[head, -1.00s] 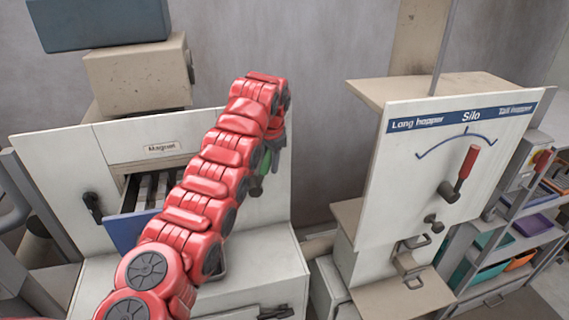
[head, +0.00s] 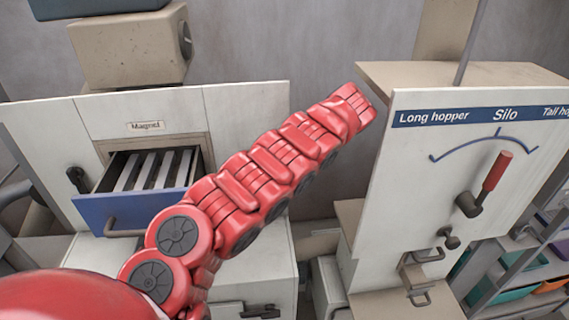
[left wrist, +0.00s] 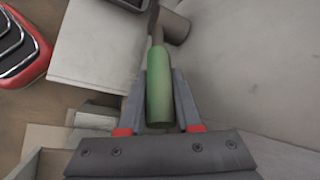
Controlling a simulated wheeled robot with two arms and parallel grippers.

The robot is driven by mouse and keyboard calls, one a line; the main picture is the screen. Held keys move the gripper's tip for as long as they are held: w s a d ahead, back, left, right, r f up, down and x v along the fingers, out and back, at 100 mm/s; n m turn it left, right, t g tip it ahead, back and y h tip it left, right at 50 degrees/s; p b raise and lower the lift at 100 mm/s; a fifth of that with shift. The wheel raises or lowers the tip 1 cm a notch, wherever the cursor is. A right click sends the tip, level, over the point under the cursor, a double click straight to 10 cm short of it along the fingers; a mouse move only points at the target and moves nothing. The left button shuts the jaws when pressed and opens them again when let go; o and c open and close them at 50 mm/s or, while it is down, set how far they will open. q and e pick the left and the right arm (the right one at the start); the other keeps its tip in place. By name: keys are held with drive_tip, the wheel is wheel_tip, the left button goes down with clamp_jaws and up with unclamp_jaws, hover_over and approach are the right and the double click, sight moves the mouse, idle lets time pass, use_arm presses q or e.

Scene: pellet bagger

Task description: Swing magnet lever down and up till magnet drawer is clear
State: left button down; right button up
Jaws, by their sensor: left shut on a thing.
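The magnet drawer (head: 130,212) stands open below the "Magnet" label in the head view. It has a blue front with a handle, and pale bars (head: 150,170) lie across its inside with dark gaps between. My left arm crosses in front of the drawer's right side and hides the lever and gripper there. In the left wrist view my left gripper (left wrist: 160,98) is shut on the green handle of the magnet lever (left wrist: 158,62). The lever's dark shaft runs up to a grey-brown round hub (left wrist: 175,27). My right gripper is not in view.
The silo panel (head: 420,180) stands to the right, with a red-handled lever (head: 497,170) and a curved scale. A beige block (head: 125,50) sits above the machine. Shelves with coloured trays stand far right.

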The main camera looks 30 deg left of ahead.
use_arm(q)
drive_tip(key=shift+f, duration=0.1)
idle(0.4)
drive_tip(key=c, duration=0.9)
unclamp_jaws()
drive_tip(key=shift+w+d, duration=0.1)
